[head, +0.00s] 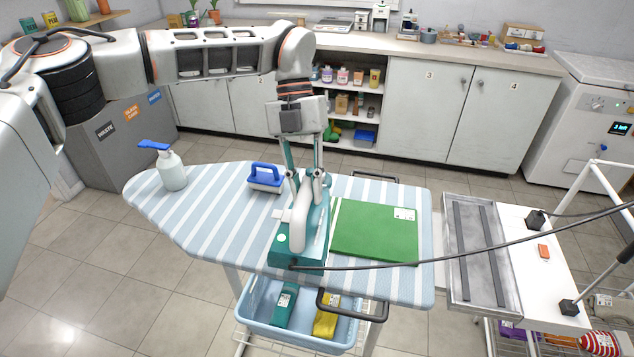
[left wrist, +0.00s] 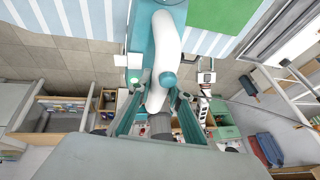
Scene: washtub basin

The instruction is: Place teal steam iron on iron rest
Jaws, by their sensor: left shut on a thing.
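The teal steam iron (head: 300,239) with a white handle is at the middle of the striped ironing board (head: 215,210), just left of the green folded cloth. My left gripper (head: 306,180) comes down from above and is shut on the iron's handle; the handle also shows between the fingers in the left wrist view (left wrist: 163,60). I cannot tell whether the iron touches the board. A dark cord runs from the iron to the right. The iron rest (head: 470,250), a grey metal tray with dark strips, is at the board's right end and is empty. My right gripper is out of view.
On the board are a spray bottle (head: 172,170), a blue-and-white brush (head: 266,178) and the green cloth (head: 375,232). A blue basket (head: 260,325) hangs below. A white side table (head: 535,245) with a white rail stands right of the rest. The cord crosses above the rest.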

